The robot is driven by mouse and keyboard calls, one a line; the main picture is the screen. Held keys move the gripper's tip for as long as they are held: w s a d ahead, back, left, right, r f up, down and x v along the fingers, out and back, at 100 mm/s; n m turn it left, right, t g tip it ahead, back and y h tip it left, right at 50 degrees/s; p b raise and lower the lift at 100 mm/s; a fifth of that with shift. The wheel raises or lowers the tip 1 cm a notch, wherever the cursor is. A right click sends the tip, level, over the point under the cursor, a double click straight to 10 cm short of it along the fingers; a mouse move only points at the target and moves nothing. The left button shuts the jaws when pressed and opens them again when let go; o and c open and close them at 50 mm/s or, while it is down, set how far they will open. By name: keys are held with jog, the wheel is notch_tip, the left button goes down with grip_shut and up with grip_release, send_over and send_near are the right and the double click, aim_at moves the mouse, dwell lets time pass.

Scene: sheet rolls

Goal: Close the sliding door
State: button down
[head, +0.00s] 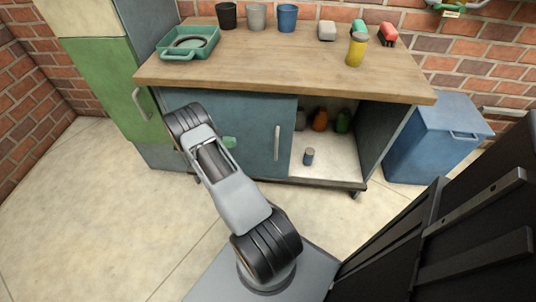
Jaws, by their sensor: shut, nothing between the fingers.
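The low cabinet's blue-grey sliding door (256,120) has a pale upright handle (277,143) near its right edge. The door covers the left and middle of the cabinet front. The right part is open, showing the pale cabinet floor (325,168). My arm rises in front of the door's left part and hides some of it. A small green tip beside the arm seems to be the end of my gripper (230,142); the rest is hidden. It is shut and empty, left of the handle and apart from it.
Inside the opening are a small blue-grey can (308,156), an orange bottle (320,120) and a green one (343,121). The wooden worktop (300,60) holds cups, a green tray (188,44) and a yellow can (356,49). A blue bin (430,140) stands right. Floor is clear in front.

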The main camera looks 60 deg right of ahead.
jog(key=f+b+x, duration=0.2)
jog(key=x, duration=1.3)
jog(key=shift+w+n+h, duration=0.25)
jog(key=shift+n+h, duration=0.05)
jog(key=shift+h, duration=0.1)
jog(key=shift+d, duration=0.1)
